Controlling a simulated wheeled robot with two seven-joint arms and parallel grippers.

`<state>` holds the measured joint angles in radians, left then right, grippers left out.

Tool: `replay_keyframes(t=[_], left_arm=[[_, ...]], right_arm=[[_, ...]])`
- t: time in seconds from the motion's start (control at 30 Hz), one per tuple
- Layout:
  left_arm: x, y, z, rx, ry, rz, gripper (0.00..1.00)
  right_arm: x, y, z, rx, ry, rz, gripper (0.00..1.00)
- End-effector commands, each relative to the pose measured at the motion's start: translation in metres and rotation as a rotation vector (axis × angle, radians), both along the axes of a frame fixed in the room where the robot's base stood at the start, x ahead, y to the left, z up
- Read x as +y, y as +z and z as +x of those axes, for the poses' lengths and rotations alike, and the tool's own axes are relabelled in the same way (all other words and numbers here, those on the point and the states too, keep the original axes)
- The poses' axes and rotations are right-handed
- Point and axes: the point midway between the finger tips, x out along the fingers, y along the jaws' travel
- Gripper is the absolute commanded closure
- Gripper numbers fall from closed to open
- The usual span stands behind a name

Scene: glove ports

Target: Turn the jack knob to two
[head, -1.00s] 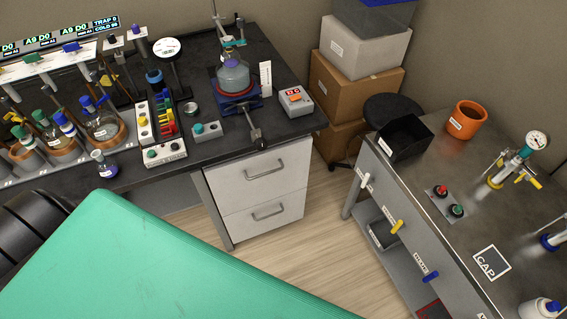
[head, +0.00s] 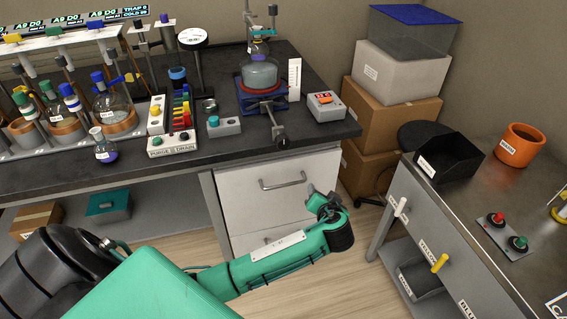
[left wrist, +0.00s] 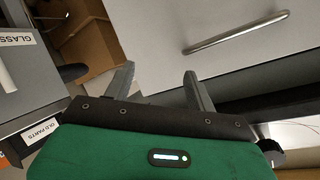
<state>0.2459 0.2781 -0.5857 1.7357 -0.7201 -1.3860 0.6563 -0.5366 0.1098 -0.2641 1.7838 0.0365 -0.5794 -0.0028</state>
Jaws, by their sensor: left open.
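My left gripper (head: 322,198) is below the bench top in front of the white drawers, apart from the knob. In the left wrist view the left gripper (left wrist: 158,80) is open, with nothing between its fingers. My right gripper is out of view.
A grey box with a red display (head: 325,106) stands right of the jack. A grey box with a teal button (head: 218,125) stands left of it. Drawer handles (head: 282,181) project below the bench edge. A side table with a black bin (head: 447,152) stands right.

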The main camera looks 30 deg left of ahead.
Motion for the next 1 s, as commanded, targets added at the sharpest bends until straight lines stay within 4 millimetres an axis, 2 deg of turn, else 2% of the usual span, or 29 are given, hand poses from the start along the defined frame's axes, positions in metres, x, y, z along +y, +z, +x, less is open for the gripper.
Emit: replay_keyframes(t=[0.03,0.13,0.2,0.3,0.4,0.53,0.67,0.77,1.0], left_arm=[[-0.002,0.014,0.001,-0.086,0.031,-0.003,0.44],[-0.004,0.061,-0.011,-0.253,0.106,-0.028,0.44],[-0.004,0.09,-0.026,-0.373,0.16,-0.06,0.44],[-0.002,0.123,-0.054,-0.533,0.231,-0.122,0.44],[0.001,0.145,-0.082,-0.665,0.291,-0.19,0.44],[0.005,0.161,-0.11,-0.776,0.343,-0.262,0.44],[0.009,0.168,-0.122,-0.823,0.367,-0.297,0.44],[0.012,0.17,-0.121,-0.831,0.37,-0.302,0.44],[0.034,0.171,-0.102,-0.831,0.37,-0.295,0.44]], right_arm=[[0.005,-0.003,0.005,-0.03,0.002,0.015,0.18],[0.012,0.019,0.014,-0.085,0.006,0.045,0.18],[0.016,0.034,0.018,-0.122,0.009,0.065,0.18],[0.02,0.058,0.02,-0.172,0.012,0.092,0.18],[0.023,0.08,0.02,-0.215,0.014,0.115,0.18],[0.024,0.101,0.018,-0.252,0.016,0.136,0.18],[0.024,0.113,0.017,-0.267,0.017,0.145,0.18],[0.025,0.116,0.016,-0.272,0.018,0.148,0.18],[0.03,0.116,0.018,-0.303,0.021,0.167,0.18]])
